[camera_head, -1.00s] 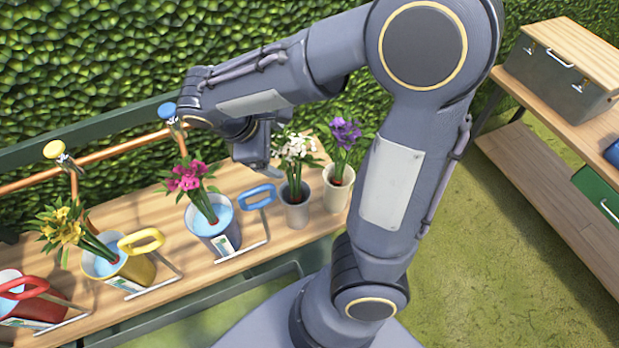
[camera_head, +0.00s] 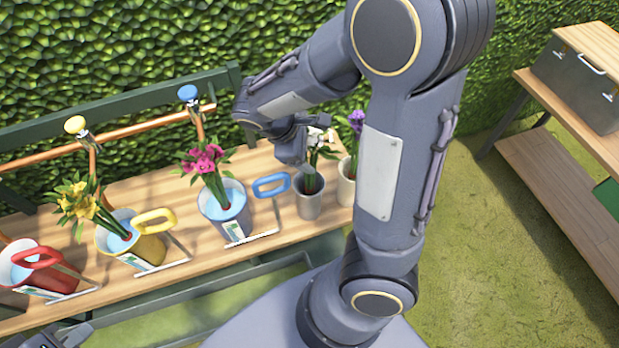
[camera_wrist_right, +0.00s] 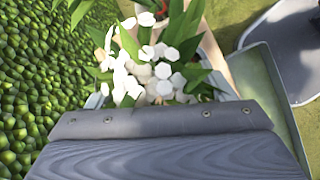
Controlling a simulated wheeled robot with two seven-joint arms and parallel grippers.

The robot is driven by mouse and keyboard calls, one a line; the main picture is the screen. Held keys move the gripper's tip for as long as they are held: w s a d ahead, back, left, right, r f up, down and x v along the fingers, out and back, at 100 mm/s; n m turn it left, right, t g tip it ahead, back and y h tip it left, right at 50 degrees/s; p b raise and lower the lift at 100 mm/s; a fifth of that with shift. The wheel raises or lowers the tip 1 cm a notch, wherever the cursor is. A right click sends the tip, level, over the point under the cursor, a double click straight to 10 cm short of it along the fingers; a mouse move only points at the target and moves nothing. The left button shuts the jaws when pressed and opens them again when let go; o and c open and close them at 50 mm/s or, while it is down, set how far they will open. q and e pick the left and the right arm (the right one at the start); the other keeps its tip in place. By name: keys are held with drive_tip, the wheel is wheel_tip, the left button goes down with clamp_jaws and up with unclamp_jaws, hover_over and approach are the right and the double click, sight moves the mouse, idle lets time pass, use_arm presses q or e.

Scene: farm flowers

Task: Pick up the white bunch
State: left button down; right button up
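The white bunch (camera_head: 318,138) has white blossoms and green leaves and stands in a grey pot (camera_head: 310,202) on the wooden bench. In the right wrist view its blossoms (camera_wrist_right: 150,72) lie just beyond the palm. My right gripper (camera_head: 300,158) is at the bunch and partly covers it in the head view. Its fingers look spread in the right wrist view, with one plate clear on the right side; whether they touch the bunch is hidden. Part of my left gripper (camera_head: 62,334) shows at the lower left edge, its fingertips unclear.
A pale pot with purple flowers (camera_head: 357,122) stands close beside the white bunch, partly behind my arm. A blue-handled bucket (camera_head: 225,212) holds pink flowers to the left. Yellow (camera_head: 140,245) and red (camera_head: 40,272) buckets stand further left. A hedge rises behind the bench.

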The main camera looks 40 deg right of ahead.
drive_tip(key=c, duration=1.3)
drive_tip(key=shift+r, duration=0.15)
wheel_tip(320, 180, up, 18)
drive_tip(key=p, duration=0.2)
wheel_tip(320, 180, up, 2)
drive_tip(key=p, duration=0.2)
drive_tip(key=shift+r+p, duration=0.15)
drive_tip(key=shift+p, duration=0.25)
